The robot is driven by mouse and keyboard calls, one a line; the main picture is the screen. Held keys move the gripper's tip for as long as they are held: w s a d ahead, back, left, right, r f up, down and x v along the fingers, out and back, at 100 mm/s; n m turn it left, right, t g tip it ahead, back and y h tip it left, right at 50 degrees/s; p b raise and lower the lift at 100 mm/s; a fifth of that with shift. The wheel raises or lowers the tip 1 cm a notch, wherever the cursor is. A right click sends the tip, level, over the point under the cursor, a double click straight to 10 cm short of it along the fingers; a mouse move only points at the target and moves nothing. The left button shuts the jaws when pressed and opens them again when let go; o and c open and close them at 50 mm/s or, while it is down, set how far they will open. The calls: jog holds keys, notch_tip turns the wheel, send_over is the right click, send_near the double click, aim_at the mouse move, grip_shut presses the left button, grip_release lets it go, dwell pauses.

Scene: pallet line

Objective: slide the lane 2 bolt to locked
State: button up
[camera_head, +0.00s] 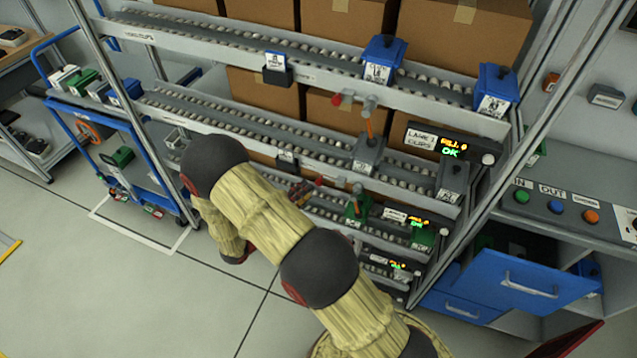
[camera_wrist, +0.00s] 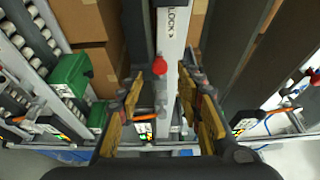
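The lane 2 bolt shows as a red round knob (camera_wrist: 160,66) on a pale rail (camera_wrist: 173,40) with the letters LOCK printed above it in the wrist view. In the head view a small red knob (camera_head: 319,181) sits on the second rail down, beside my gripper (camera_head: 300,191). In the wrist view my gripper (camera_wrist: 163,108) is open, with its yellow-padded fingers on either side of the rail. The knob appears centred between the fingers, a little beyond their tips; I see no contact. The forearm hides part of the rail in the head view.
An orange-handled lever (camera_wrist: 145,117) crosses near the fingers. A green bin (camera_wrist: 72,73) and rollers lie to the left. The upper rail carries another red knob (camera_head: 337,99) and lever.

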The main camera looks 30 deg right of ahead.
aim_at(317, 184)
jog(key=b+x, duration=0.2)
jog(key=x, duration=0.5)
jog(key=shift+s+f, duration=0.1)
jog(key=shift+c, duration=0.7)
jog(key=c, duration=0.7)
grip_shut()
